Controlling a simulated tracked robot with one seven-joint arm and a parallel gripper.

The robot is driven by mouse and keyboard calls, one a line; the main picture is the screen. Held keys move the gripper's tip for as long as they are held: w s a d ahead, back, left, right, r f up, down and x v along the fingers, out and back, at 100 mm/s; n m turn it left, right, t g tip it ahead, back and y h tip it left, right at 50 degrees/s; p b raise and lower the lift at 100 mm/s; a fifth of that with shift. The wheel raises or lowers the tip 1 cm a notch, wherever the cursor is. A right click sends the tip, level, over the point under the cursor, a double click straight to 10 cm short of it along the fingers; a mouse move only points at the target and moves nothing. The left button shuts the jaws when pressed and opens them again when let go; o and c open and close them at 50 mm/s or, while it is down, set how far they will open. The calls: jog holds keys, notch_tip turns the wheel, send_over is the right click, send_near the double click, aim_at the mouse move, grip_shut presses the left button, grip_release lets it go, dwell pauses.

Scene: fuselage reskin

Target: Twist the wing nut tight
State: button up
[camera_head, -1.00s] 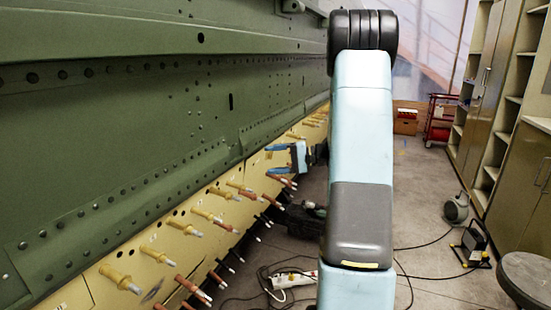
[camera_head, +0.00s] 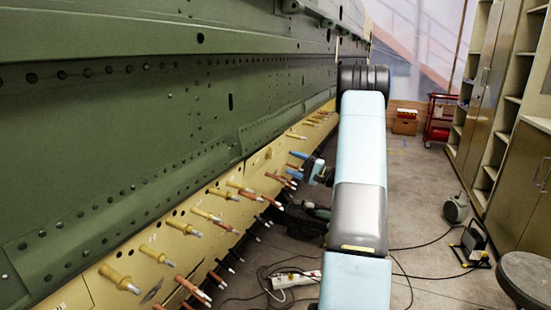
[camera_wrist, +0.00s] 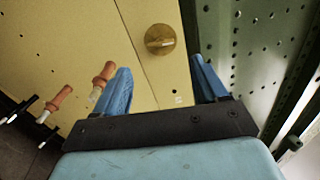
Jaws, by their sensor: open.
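A round brass-coloured fastener (camera_wrist: 160,39) with a ridge across its face, which looks like the wing nut, sits on the yellow skin panel (camera_wrist: 140,14) in the wrist view. My gripper (camera_wrist: 162,82) is open and empty, with a blue finger to either side below the fastener in the picture. The fastener is ahead of the fingertips, apart from them. In the head view my gripper (camera_head: 294,164) points left at the yellow strip; I cannot make out the wing nut there.
Copper-brown pin fasteners (camera_wrist: 104,73) stick out left of my gripper in the wrist view. Several yellow ones (camera_head: 120,280) line the strip below the green fuselage (camera_head: 120,130). Cables and a power strip (camera_head: 296,280) lie on the floor; a stool (camera_head: 525,275) stands at right.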

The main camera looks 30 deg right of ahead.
aim_at(270, 154)
jog(key=x, duration=0.8)
jog(key=shift+w, duration=0.15)
jog(key=shift+a+r, duration=0.1)
jog(key=shift+a, duration=0.05)
jog(key=c, duration=1.1)
jog(key=shift+o, duration=0.2)
